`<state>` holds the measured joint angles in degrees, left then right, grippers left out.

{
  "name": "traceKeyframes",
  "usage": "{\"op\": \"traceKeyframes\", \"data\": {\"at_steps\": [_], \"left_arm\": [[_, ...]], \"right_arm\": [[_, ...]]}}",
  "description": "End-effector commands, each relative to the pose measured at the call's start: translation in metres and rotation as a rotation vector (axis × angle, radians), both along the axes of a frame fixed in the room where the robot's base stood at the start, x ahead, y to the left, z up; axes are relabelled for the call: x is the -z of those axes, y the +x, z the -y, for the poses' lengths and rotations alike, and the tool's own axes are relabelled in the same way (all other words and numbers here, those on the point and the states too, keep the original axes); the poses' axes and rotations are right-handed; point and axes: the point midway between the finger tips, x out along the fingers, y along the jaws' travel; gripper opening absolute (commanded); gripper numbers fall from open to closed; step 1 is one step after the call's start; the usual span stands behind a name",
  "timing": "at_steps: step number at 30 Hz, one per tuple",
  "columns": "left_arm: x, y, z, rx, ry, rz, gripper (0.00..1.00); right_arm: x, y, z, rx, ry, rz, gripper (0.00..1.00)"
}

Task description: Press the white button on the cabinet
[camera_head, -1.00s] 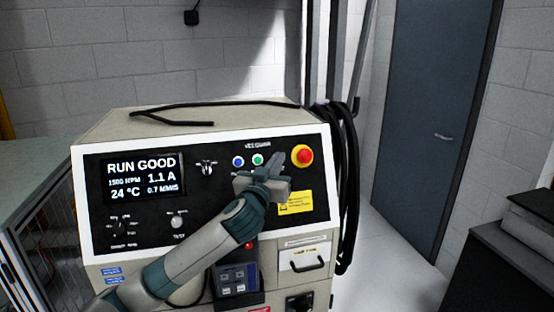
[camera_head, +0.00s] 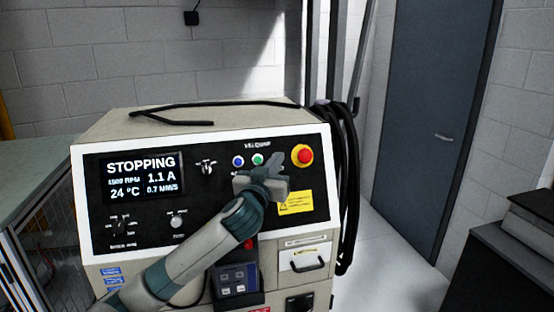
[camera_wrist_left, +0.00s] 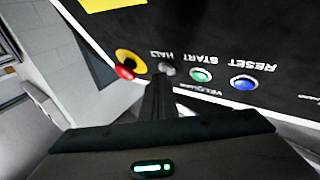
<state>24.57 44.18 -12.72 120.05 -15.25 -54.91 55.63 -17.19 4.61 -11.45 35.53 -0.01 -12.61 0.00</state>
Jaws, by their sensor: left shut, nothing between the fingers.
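The cabinet (camera_head: 205,235) has a black front panel with a white frame, and its screen (camera_head: 141,176) reads STOPPING. In the left wrist view a pale grey-white button (camera_wrist_left: 167,69) labelled HALT sits between the red mushroom knob (camera_wrist_left: 130,64) and the green START button (camera_wrist_left: 201,75). In the head view my gripper hides this white button. My left gripper (camera_head: 272,165) is shut and empty, its tips at the panel right of the green button. In the wrist view the fingers (camera_wrist_left: 159,97) point at the white button; I cannot tell whether they touch it. My right gripper is not in view.
A blue RESET button (camera_wrist_left: 244,82) is beside the green one. A yellow label (camera_head: 296,203) is below the red knob. Black cables (camera_head: 347,190) hang on the cabinet's right side. A dark grey cabinet (camera_head: 500,262) stands at the right; the floor between is clear.

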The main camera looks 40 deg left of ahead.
Motion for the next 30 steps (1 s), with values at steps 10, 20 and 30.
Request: {"op": "traceKeyframes", "data": {"at_steps": [10, 20, 30], "left_arm": [[-0.003, -0.003, 0.004, 0.0, -0.002, 0.0, 0.0], [-0.004, -0.006, 0.007, -0.001, 0.0, 0.0, 0.0], [-0.009, -0.01, 0.013, 0.001, -0.001, 0.0, 0.0]], "right_arm": [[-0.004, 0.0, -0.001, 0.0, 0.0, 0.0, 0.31], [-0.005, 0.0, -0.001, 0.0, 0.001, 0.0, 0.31], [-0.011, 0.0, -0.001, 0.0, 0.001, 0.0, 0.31]]}}
